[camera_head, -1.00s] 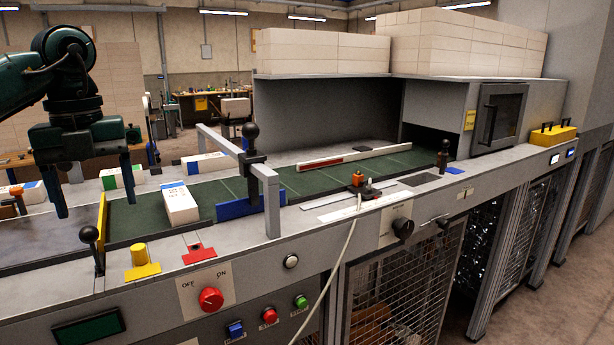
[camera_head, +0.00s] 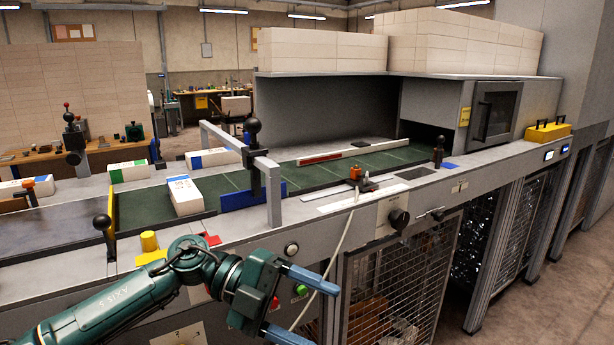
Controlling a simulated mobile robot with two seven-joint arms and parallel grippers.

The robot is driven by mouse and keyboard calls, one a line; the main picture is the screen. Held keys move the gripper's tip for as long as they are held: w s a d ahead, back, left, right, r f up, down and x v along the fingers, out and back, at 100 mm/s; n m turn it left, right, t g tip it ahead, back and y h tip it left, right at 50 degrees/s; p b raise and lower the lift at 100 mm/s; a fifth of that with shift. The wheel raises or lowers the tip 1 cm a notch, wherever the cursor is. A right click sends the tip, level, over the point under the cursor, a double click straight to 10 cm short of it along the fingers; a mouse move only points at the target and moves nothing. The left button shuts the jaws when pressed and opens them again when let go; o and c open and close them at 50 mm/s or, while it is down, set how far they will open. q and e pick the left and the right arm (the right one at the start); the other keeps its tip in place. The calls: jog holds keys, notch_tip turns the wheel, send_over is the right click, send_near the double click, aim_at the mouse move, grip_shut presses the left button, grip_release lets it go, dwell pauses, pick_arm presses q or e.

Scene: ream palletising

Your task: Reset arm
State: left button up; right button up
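My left arm comes in from the lower left and lies low in front of the machine's control panel. My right gripper is not in view. A white ream with a blue end (camera_head: 184,195) lies on the green conveyor belt (camera_head: 232,183), beside a blue block, apart from my gripper.
More reams (camera_head: 125,171) lie behind the belt. A grey gate frame (camera_head: 273,190) with a black-knobbed post stands over the belt. A yellow cylinder (camera_head: 149,241) and a black-knobbed lever (camera_head: 105,232) stand by the front edge.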

pick_arm(q)
jog(key=a+f+n+t+y, duration=0.25)
jog(key=f+n+t, duration=0.45)
jog(key=n+t, duration=0.5)
jog(key=a+f+n+t+y, duration=0.2)
jog(key=a+f+n+t, duration=0.2)
jog(key=f+n+t, duration=0.8)
jog(key=s+a+f+n+g+y, duration=0.3)
jog(key=s+a+f+n+g, duration=0.1)
jog(key=s+f, duration=0.2)
jog(key=s+a+f+n+g+y, duration=0.3)
jog(key=s+a+f+n+g, duration=0.1)
jog(key=s+f, duration=0.2)
jog(key=shift+s+f+n+g+y, duration=0.2)
jog(key=shift+s+n+g+y, duration=0.15)
jog(key=shift+s, duration=0.5)
jog(key=shift+c, duration=0.4)
